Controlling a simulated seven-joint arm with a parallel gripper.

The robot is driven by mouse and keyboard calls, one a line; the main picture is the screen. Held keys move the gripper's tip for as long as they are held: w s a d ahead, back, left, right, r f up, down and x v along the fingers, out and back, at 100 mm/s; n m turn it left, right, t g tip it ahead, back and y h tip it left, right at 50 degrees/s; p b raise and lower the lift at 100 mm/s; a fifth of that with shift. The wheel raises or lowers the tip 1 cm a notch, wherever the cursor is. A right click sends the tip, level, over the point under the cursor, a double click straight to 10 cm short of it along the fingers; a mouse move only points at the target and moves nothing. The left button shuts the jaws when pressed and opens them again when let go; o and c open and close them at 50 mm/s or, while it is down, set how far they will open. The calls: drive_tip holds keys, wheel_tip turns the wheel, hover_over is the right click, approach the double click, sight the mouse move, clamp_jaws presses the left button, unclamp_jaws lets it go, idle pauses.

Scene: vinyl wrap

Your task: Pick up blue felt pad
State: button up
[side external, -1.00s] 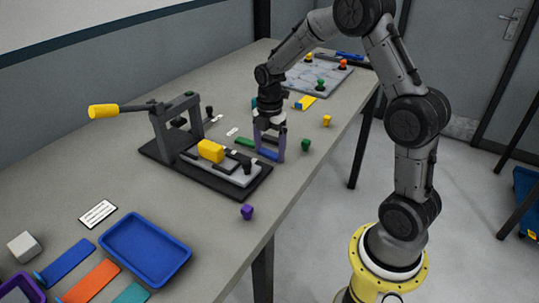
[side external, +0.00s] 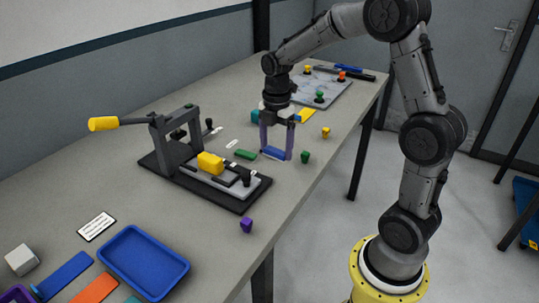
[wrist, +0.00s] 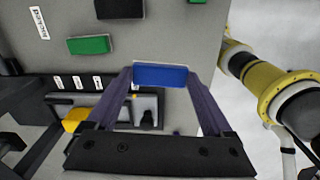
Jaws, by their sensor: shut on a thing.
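The blue felt pad (side external: 274,153) is a small flat blue block between the two purple-grey fingers of my gripper (side external: 276,154) in the side external view. In the wrist view the blue felt pad (wrist: 160,76) spans the gap between the fingertips, and my gripper (wrist: 160,78) is shut on it, one finger at each end. The pad appears to be a little above the table; the exact height is hard to tell.
A green block (side external: 245,154) lies just left of the pad. The press fixture (side external: 205,160) with its yellow block stands to the left. A dark green piece (side external: 305,157) and a yellow piece (side external: 326,132) stand to the right, near the table edge. A blue tray (side external: 112,265) is at front left.

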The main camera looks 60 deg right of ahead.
drive_tip(key=shift+s+a+r, duration=1.75)
drive_tip(key=shift+s+r, duration=1.8)
drive_tip(key=shift+s, duration=1.75)
drive_tip(key=w+a+r, duration=0.3)
drive_tip(key=w+r, duration=0.3)
drive_tip(key=w, duration=0.1)
hover_over(209, 157)
drive_tip(key=s, duration=0.1)
drive_tip(key=shift+n, duration=0.4)
wheel_tip(209, 157, down, 8)
drive_tip(key=shift+s+r, duration=0.15)
drive_tip(key=shift+r, duration=0.05)
drive_tip(key=shift+w+f, duration=0.45)
drive_tip(key=shift+f, duration=0.8)
drive_tip(key=shift+w+f, duration=0.15)
drive_tip(key=shift+f, duration=0.8)
drive_tip(key=shift+f, duration=0.1)
